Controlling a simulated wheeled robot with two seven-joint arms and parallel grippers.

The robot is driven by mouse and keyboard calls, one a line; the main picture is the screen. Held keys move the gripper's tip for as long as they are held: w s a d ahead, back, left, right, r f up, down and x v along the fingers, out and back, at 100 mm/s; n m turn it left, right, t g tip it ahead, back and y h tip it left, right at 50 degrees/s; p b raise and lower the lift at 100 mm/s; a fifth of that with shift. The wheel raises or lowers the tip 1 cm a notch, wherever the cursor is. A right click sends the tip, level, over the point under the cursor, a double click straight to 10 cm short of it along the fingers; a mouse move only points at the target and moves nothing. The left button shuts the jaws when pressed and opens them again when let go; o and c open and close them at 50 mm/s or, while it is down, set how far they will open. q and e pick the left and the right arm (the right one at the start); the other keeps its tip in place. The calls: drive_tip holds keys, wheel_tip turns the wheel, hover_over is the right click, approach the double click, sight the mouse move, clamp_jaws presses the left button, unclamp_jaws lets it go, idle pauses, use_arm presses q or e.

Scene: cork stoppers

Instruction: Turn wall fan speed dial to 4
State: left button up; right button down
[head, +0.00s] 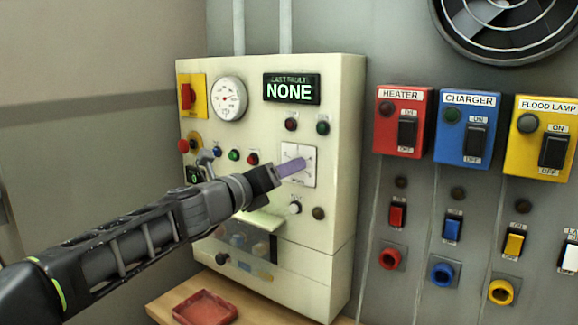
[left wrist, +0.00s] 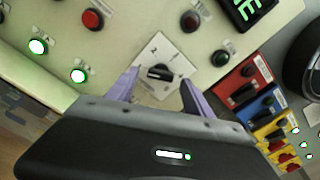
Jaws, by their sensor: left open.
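The dial is a black knob (left wrist: 158,73) on a white square plate with printed marks, in the left wrist view. A "2" is readable near the plate's upper left; the other marks and the exact setting are too small to tell. In the head view the plate (head: 309,153) is on the front of the cream control panel, and the knob is hidden behind my gripper. My left gripper (head: 290,167) is at the plate with its purple fingers open. In the left wrist view the fingers lie either side of the knob; I cannot tell whether they touch it.
The cream panel (head: 345,200) carries a gauge (head: 228,98), a "NONE" display (head: 291,89), and several lamps and knobs close around the dial. Red, blue and yellow switch boxes are to the right. A wall fan (head: 510,25) is at upper right. A red tray (head: 205,307) lies below.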

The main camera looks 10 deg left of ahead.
use_arm(q)
drive_tip(key=shift+x, duration=1.2)
clamp_jaws()
